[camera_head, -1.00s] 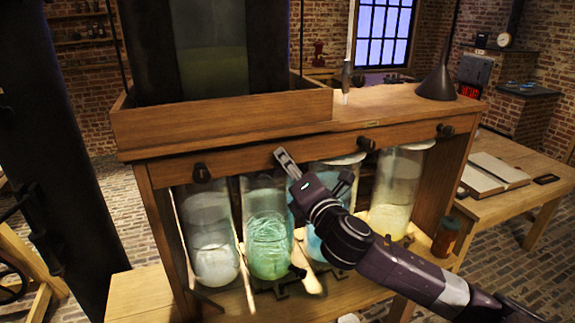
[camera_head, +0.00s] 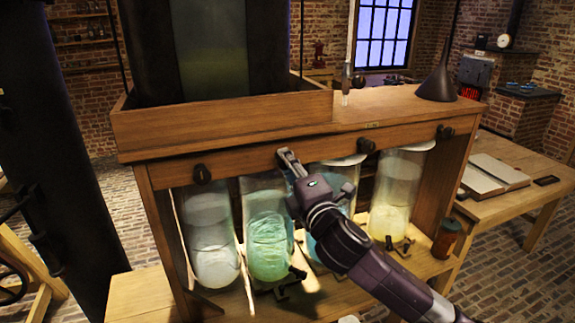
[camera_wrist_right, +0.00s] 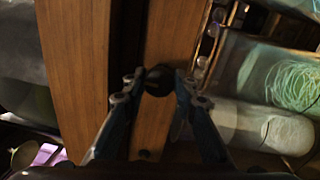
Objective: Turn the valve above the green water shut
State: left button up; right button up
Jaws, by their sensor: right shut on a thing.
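The jar of green water (camera_head: 268,235) is second from the left under the wooden beam. My right gripper (camera_head: 285,158) is up at the beam directly above this jar and hides the valve there in the head view. In the right wrist view the dark round valve knob (camera_wrist_right: 160,78) sits between the two fingertips of my right gripper (camera_wrist_right: 161,84), which is shut on it. The green jar also shows there at the upper right (camera_wrist_right: 285,72). My left gripper is in neither view.
Other dark valves sit along the beam: one at the left (camera_head: 202,174), one (camera_head: 367,146) right of my gripper and one at the far right (camera_head: 445,131). A clear jar (camera_head: 212,240), a blue jar and a yellow jar (camera_head: 397,195) hang beside the green one.

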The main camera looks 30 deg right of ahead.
jog(key=o, duration=1.2)
jog(key=shift+c, duration=0.2)
jog(key=v, duration=0.7)
jog(key=shift+s, duration=0.25)
jog(key=shift+f, duration=0.1)
